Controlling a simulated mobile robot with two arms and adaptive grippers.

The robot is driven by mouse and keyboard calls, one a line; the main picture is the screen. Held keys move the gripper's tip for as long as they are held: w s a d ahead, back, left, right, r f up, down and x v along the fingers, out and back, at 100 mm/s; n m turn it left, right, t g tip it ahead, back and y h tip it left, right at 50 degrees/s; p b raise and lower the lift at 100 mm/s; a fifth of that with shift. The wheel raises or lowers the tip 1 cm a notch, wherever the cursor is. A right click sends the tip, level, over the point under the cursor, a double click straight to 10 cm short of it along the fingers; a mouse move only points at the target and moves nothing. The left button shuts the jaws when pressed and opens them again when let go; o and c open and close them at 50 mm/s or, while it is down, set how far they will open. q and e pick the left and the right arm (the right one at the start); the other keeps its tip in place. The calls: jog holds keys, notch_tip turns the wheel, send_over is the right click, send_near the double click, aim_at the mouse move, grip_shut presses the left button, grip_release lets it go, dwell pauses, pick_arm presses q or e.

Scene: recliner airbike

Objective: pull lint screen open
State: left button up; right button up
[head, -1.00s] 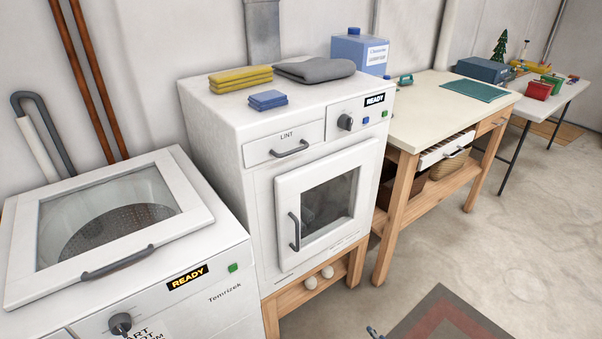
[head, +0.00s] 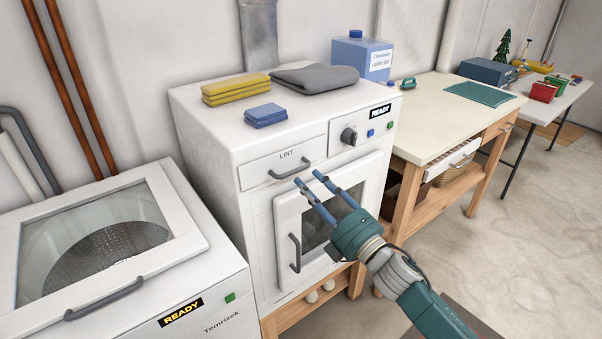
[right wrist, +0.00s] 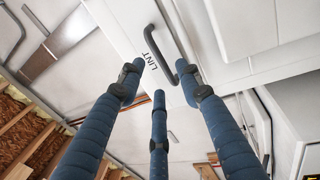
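The lint drawer (head: 266,170) is a white panel marked LINT at the upper left of the dryer front, and it sits flush. Its grey bar handle (head: 290,169) shows in the head view, and the handle also shows in the right wrist view (right wrist: 160,55). My right gripper (head: 309,179) has its blue fingers spread, empty, just below and in front of the handle. In the right wrist view its fingertips are close to the handle; I cannot tell if any touches. My left gripper is not in view.
The dryer (head: 205,150) carries yellow cloths (head: 236,88), blue cloths (head: 266,115) and a grey towel (head: 314,78) on top. A closed dryer door (head: 285,215) lies below the drawer. A top-loading washer (head: 215,265) stands left, a workbench (head: 435,120) right.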

aim_at(296, 171)
jog(key=shift+x, duration=2.2)
jog(key=shift+c, duration=0.5)
grip_shut()
